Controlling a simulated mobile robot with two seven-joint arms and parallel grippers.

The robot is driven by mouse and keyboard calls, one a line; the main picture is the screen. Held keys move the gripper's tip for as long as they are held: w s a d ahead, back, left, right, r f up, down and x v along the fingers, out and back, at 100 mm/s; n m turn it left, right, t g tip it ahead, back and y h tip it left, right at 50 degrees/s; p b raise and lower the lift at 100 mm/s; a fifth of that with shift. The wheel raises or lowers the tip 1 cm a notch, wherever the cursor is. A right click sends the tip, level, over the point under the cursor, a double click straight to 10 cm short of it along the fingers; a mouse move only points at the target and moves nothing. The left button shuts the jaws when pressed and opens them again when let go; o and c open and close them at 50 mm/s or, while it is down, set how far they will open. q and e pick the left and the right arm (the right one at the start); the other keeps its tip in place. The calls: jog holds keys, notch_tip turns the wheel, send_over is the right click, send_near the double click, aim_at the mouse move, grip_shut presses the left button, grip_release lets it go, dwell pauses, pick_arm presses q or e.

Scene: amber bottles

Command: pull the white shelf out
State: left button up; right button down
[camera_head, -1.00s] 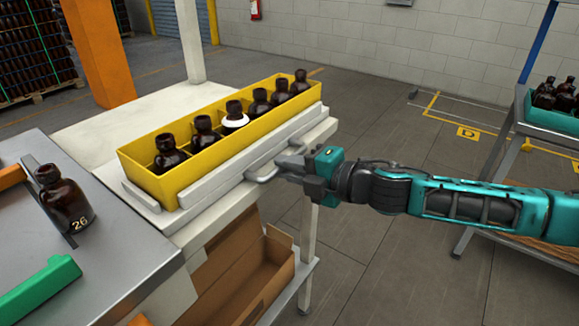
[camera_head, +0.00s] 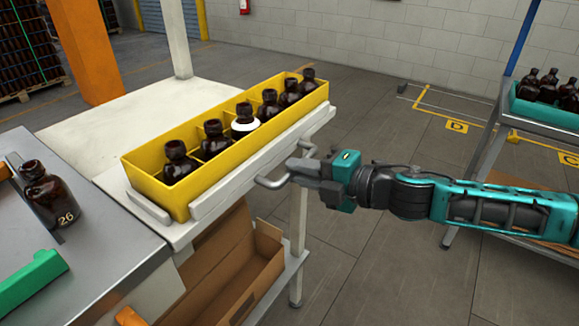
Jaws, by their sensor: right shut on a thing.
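The white shelf (camera_head: 170,230) carries a yellow crate (camera_head: 222,167) with several amber bottles (camera_head: 214,139) standing in a row. One bottle has a white ring (camera_head: 245,126) around it. A metal handle (camera_head: 268,182) sticks out from the shelf's front edge. My right gripper (camera_head: 298,170) is shut on the handle, and its arm comes in from the right. The shelf juts out from the white table (camera_head: 125,118) behind it. My left gripper is not in view.
An open cardboard box (camera_head: 245,275) sits on a lower level under the shelf. A grey worktop (camera_head: 110,225) at the left holds an amber bottle marked 26 (camera_head: 50,195) and a green part (camera_head: 35,285). A rack with a teal crate (camera_head: 545,112) stands at the right. Floor between is clear.

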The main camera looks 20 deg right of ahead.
jog(key=shift+s+f, duration=0.1)
jog(key=shift+f, duration=0.05)
jog(key=c, duration=1.5)
grip_release()
jog(key=shift+o, duration=1.4)
jog(key=shift+s+d, duration=0.15)
jog(key=shift+d, duration=0.05)
jog(key=shift+o, duration=0.6)
pick_arm(q)
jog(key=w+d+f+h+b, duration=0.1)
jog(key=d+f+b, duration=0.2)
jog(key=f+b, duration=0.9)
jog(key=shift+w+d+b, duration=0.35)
jog(key=shift+b, duration=2.4)
pick_arm(e)
jog(key=v, duration=1.2)
jog(key=shift+s+d, duration=0.2)
jog(key=shift+s, duration=0.1)
